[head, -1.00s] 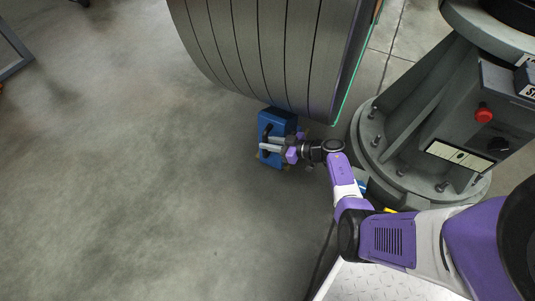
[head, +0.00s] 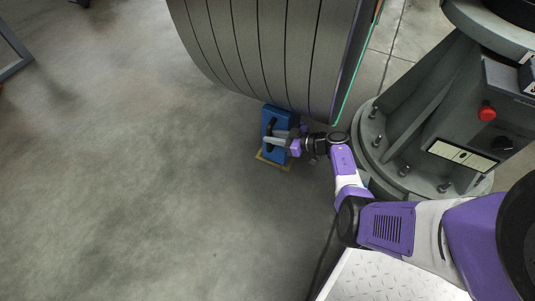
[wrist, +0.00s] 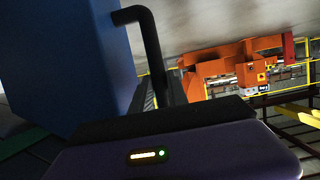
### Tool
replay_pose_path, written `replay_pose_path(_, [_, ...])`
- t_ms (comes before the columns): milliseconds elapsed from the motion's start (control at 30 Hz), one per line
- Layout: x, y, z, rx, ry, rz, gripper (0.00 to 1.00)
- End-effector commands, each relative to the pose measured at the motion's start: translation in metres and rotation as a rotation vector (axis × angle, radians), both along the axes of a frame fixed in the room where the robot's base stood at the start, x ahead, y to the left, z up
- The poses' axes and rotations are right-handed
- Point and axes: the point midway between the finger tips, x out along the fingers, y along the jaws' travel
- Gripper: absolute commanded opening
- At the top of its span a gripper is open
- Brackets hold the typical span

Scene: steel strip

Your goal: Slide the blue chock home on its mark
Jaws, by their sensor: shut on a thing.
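The blue chock (head: 268,118) stands on the concrete floor at the underside of the big steel coil (head: 270,60). I cannot tell whether it touches the coil. A yellow floor mark (head: 271,162) shows along the chock's near side; the rest of it is hidden. My gripper (head: 273,140) is at the chock's near right side, shut on its black handle. In the wrist view the chock (wrist: 60,60) fills the upper left, and the dark bent handle (wrist: 150,40) rises above my gripper's purple body.
A grey machine pedestal (head: 400,130) with a red button (head: 487,114) stands close to the right of my arm. The floor to the left (head: 120,180) is clear. The wrist view shows orange machinery (wrist: 235,65) and yellow rails in the background.

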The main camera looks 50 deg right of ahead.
Motion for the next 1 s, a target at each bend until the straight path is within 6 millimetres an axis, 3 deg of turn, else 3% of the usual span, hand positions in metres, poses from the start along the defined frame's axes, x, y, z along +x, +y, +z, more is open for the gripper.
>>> replay_pose_path(33, [0.0,-0.002,0.001,-0.002,0.0,-0.006,0.0])
replay_pose_path(67, [0.0,-0.002,0.001,-0.002,0.0,-0.006,0.22])
replay_pose_path(200, [0.0,-0.002,0.001,-0.001,0.0,-0.004,0.45])
replay_pose_path(567, [-0.006,0.0,0.0,0.005,0.006,-0.002,0.45])
replay_pose_path(1000, [-0.063,-0.013,0.025,0.001,0.002,-0.005,0.45])
